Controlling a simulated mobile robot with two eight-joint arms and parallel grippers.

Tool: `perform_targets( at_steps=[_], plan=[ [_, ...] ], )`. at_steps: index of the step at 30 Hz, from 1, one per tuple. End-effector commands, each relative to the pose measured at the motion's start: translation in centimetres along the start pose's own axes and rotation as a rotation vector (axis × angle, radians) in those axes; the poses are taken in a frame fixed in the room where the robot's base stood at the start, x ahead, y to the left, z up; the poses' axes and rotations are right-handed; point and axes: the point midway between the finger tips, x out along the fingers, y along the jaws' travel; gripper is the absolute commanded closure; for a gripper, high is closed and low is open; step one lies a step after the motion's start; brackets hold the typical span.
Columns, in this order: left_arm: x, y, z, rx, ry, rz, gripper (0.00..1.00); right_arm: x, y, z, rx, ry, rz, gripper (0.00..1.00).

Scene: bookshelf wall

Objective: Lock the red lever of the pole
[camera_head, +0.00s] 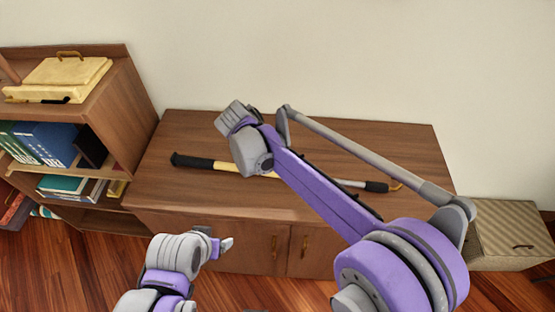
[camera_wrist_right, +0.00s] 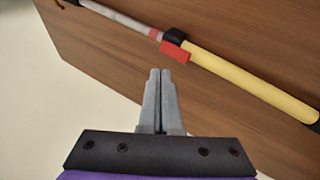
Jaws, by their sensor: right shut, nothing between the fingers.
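The pole lies across the wooden cabinet top, with a black grip and yellow section (camera_head: 228,167) at left and a thinner grey section at right in the head view. In the right wrist view its yellow tube (camera_wrist_right: 250,80) meets a black clamp with the red lever (camera_wrist_right: 174,52). My right arm hides the lever in the head view. My right gripper (camera_wrist_right: 160,74) is shut and empty, its tips just short of the lever in the picture; contact is not visible. My left gripper (camera_head: 227,244) is in front of the cabinet, away from the pole; its finger opening is unclear.
The cabinet top (camera_head: 400,150) is otherwise clear. A bookshelf (camera_head: 125,100) stands at left with books and a yellow case (camera_head: 65,75) on top. A striped box (camera_head: 510,235) stands at right. A plain wall is behind.

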Motion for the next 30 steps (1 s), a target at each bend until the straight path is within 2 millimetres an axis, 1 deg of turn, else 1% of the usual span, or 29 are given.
perform_targets(
  at_steps=[1, 6, 9, 12, 15, 18, 30],
  plan=[
    [-0.3, 0.0, -0.3, 0.000, 0.002, 0.000, 0.22, -1.6, -0.1, -0.2, -0.003, 0.003, -0.002, 1.00],
    [-0.2, 0.0, -0.1, 0.000, 0.001, 0.000, 0.22, -5.4, -1.2, -0.1, -0.002, 0.003, -0.001, 1.00],
    [-0.2, 0.0, -0.2, 0.000, 0.001, 0.000, 0.22, -7.2, -1.6, -0.2, -0.002, 0.002, -0.001, 1.00],
    [-0.3, 0.0, -0.2, 0.000, 0.001, 0.000, 0.22, -8.6, -1.9, -0.2, -0.002, 0.002, -0.001, 1.00],
    [-0.3, 0.0, -0.2, 0.000, 0.002, 0.000, 0.22, -9.4, -2.0, -0.2, -0.001, 0.002, 0.000, 1.00],
    [-0.3, 0.0, -0.2, 0.000, 0.002, 0.000, 0.22, -9.8, -2.1, -0.2, 0.000, 0.001, 0.000, 1.00],
    [-0.3, 0.0, -0.2, 0.000, 0.002, 0.000, 0.22, -9.8, -2.1, -0.2, 0.000, 0.001, 0.000, 1.00]
  ],
)
